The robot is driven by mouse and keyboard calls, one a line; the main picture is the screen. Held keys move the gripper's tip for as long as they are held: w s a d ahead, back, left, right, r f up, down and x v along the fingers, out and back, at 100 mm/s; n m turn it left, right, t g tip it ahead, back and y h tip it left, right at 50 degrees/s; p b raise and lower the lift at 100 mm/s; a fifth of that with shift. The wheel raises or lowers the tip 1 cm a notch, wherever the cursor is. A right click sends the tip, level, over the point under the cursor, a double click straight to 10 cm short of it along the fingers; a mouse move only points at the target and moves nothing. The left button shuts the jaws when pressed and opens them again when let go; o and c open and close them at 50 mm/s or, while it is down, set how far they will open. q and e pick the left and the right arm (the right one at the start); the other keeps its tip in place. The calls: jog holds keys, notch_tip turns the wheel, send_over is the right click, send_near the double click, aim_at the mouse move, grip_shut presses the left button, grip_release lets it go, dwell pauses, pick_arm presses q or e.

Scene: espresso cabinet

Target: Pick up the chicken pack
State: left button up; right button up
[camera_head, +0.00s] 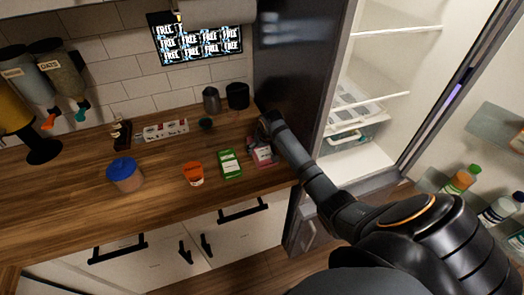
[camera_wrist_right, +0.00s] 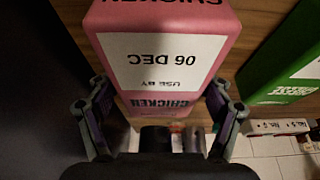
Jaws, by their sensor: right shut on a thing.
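The chicken pack (camera_wrist_right: 165,55) is pink with a white label reading "06 DEC" and "USE BY", and the word "CHICKEN" shows on it. It fills the upper middle of the right wrist view. In the head view the pink pack (camera_head: 263,155) is at the right end of the wooden counter, partly hidden by my right arm. My right gripper (camera_wrist_right: 163,112) has a finger on each side of the pack and is shut on it. I cannot tell whether the pack is clear of the counter. My left gripper is not in view.
A green pack (camera_head: 230,164) stands just left of the pink pack and also shows in the wrist view (camera_wrist_right: 285,75). An orange tub (camera_head: 193,174) and a blue-lidded jar (camera_head: 125,174) are farther left. The open fridge (camera_head: 365,110) is on the right.

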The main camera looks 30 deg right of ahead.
notch_tip(320, 180, up, 10)
jog(key=shift+r+b, duration=0.1)
jog(key=shift+b, duration=1)
